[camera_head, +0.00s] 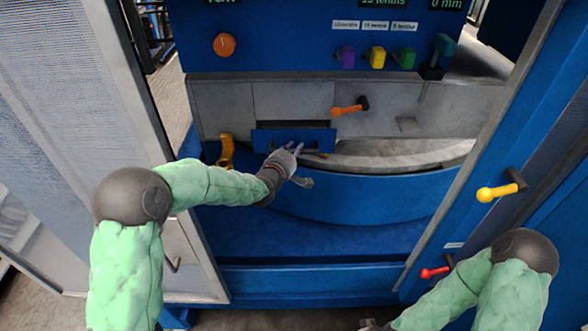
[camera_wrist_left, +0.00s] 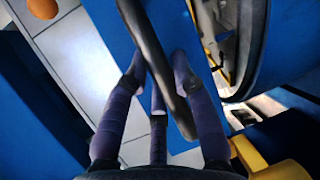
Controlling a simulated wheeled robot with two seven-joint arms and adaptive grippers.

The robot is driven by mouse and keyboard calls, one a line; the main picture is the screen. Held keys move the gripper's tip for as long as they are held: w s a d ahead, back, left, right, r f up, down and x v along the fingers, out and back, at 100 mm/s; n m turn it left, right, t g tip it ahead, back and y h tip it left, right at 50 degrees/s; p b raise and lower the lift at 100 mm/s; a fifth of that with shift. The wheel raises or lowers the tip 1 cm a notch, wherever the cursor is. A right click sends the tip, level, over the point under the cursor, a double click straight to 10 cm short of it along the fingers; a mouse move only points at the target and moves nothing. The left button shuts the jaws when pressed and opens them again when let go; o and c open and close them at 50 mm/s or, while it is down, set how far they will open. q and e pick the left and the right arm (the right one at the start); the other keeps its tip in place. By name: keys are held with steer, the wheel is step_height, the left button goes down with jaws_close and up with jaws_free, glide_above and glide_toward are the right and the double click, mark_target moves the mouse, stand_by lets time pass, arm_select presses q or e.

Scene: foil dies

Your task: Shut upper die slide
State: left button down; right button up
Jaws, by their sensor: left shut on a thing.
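A small blue slide front (camera_head: 316,136), which looks like the upper die slide, sits in the grey face of the blue machine. A dark gap shows along its top edge, so it seems to stand partly out. My left gripper (camera_head: 287,157) is at its front. In the left wrist view, the left gripper's fingers (camera_wrist_left: 158,85) are closed around a dark bar handle (camera_wrist_left: 148,40) that crosses the blue panel (camera_wrist_left: 112,28). The fingers hide part of the handle. Only a sliver of my right gripper (camera_head: 370,325) shows at the bottom edge.
An orange-handled lever (camera_head: 347,108) sticks out just right of the slide. A yellow part (camera_head: 227,152) stands to its left. An orange knob (camera_head: 225,44) and coloured knobs (camera_head: 377,57) are above. A yellow handle (camera_head: 496,192) and red handle (camera_head: 434,271) are on the right.

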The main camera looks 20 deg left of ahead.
mark_target(293, 138)
arm_select(q)
steer(key=w, duration=0.1)
steer(key=w+a+b, duration=0.1)
steer(key=w, duration=0.1)
steer(key=w+b, duration=0.1)
steer(key=w, duration=0.1)
steer(key=shift+w+a+f, duration=0.2)
steer(key=shift+a, duration=0.1)
steer(key=shift+r, duration=0.25)
steer(key=c, duration=1.3)
jaws_free()
steer(key=shift+a, duration=0.1)
steer(key=shift+w, duration=0.1)
steer(key=v, duration=1.2)
steer(key=shift+f, duration=0.1)
